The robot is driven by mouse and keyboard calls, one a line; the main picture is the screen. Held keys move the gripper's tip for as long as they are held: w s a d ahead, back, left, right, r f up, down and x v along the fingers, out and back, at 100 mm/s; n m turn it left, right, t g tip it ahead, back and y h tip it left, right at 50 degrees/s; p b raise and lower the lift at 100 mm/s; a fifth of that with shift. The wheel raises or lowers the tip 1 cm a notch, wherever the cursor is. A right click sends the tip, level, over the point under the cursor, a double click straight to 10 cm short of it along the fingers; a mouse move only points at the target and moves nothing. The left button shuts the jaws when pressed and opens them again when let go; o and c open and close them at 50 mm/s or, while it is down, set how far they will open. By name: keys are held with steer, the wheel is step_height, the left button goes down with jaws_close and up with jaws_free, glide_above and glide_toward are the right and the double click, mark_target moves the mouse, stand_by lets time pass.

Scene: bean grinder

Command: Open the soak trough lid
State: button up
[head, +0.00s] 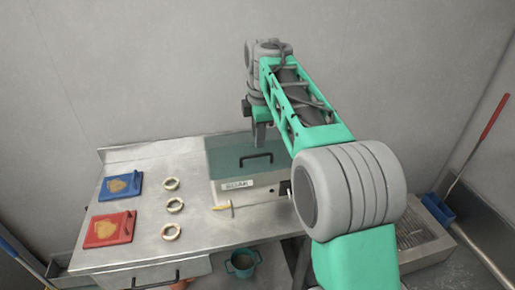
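The soak trough (250,192) is a pale box with a label on its front, standing on the metal table. Its lid (225,160) is a teal, see-through panel that appears to lie flat over the top. A black bar handle (256,159) sits on the lid. My gripper (259,141) points down above the lid, behind the handle in the picture, and looks apart from it. The fingers are small and dark, so their opening is unclear. My arm hides the trough's right side.
Three pale rings (174,205) stand in a column left of the trough. A yellow-handled tool (221,207) lies before the trough. A teal bucket (242,264) is below the table edge.

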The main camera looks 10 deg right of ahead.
mark_target(257, 156)
steer(key=f, duration=0.3)
steer(key=w+f, duration=0.1)
steer(key=f, duration=0.2)
steer(key=shift+w+f+p, duration=0.15)
steer(key=shift+f+p, duration=0.15)
steer(key=shift+f, duration=0.1)
jaws_close()
stand_by(0.9)
